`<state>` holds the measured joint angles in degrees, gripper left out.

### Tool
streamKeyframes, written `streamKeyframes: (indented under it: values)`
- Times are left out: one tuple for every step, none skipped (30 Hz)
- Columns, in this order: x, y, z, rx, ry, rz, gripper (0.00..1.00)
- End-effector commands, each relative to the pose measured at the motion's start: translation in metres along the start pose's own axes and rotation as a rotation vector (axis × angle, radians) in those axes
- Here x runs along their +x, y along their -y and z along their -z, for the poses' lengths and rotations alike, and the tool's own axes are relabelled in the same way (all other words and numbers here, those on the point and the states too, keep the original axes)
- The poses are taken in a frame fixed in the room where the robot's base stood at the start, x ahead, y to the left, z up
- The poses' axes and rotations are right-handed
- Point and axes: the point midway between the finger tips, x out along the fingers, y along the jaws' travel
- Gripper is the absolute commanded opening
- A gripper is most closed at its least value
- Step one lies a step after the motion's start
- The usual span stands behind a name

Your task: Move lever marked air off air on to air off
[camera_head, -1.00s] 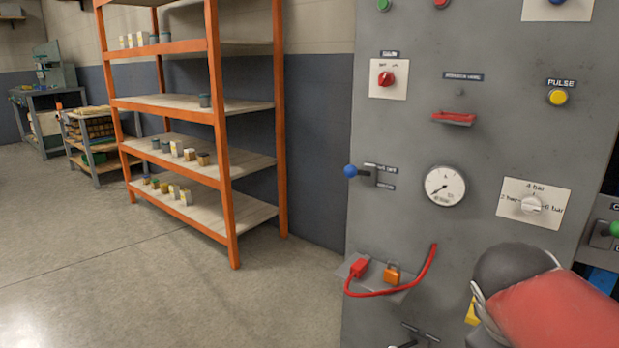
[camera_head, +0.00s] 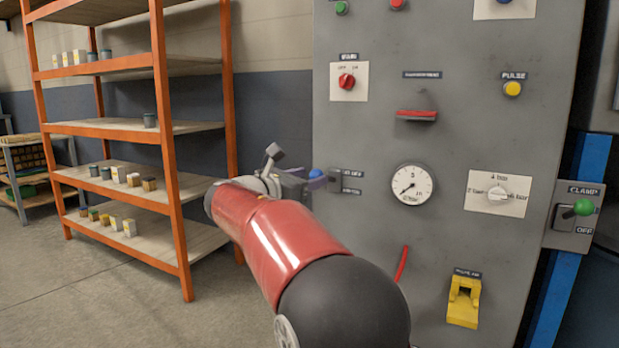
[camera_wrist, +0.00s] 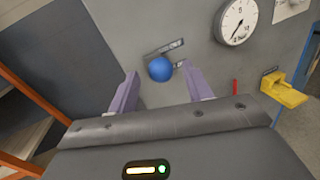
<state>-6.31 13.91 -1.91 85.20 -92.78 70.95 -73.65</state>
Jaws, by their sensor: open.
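The lever has a blue ball knob (camera_head: 316,174) and sticks out from a dark slotted plate (camera_head: 336,181) on the grey panel, left of the gauge. Small labels sit at the plate's upper and lower ends; their text is too small to read surely. In the wrist view the blue knob (camera_wrist: 160,69) lies ahead of and between the fingertips. My gripper (camera_wrist: 158,80) is open, its two purple fingers on either side of the knob's line, not closed on it. In the head view my gripper (camera_head: 300,180) is at the knob, partly hidden by my arm.
A round gauge (camera_head: 412,184) and a pressure dial plate (camera_head: 478,192) are right of the lever. A red handle (camera_head: 416,115) is above, a yellow part (camera_head: 464,302) below right. An orange shelf (camera_head: 165,130) stands left. A green-knobbed clamp lever (camera_head: 583,207) is far right.

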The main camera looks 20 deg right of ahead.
Motion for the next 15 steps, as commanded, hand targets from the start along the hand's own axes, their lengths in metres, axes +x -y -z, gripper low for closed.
streamKeyframes:
  values:
    - [0.009, 0.001, 0.000, 0.000, 0.000, 0.003, 0.50]
    - [0.013, 0.001, 0.001, 0.000, 0.000, 0.002, 0.50]
    - [0.018, 0.001, 0.001, 0.000, 0.000, 0.003, 0.50]
    - [0.021, 0.001, 0.000, 0.000, 0.000, 0.002, 0.50]
    - [0.024, 0.000, 0.000, 0.000, 0.000, 0.001, 0.50]
    - [0.028, 0.000, 0.000, 0.001, 0.000, 0.001, 0.50]
    - [0.030, 0.001, 0.000, 0.001, 0.000, 0.001, 0.50]
    - [0.031, 0.001, 0.000, 0.001, 0.000, 0.001, 0.50]
    - [0.033, 0.001, 0.000, 0.000, -0.001, 0.001, 0.50]
    - [0.033, 0.001, 0.000, 0.000, -0.001, 0.001, 0.50]
    - [0.034, 0.000, 0.000, 0.000, -0.001, 0.000, 0.50]
    - [0.034, 0.000, 0.000, 0.000, -0.001, 0.000, 0.50]
    - [0.034, 0.000, 0.000, 0.001, -0.001, 0.000, 0.50]
    - [0.034, 0.000, 0.000, 0.001, -0.001, 0.000, 0.50]
    - [0.034, 0.000, 0.000, 0.001, -0.001, 0.000, 0.50]
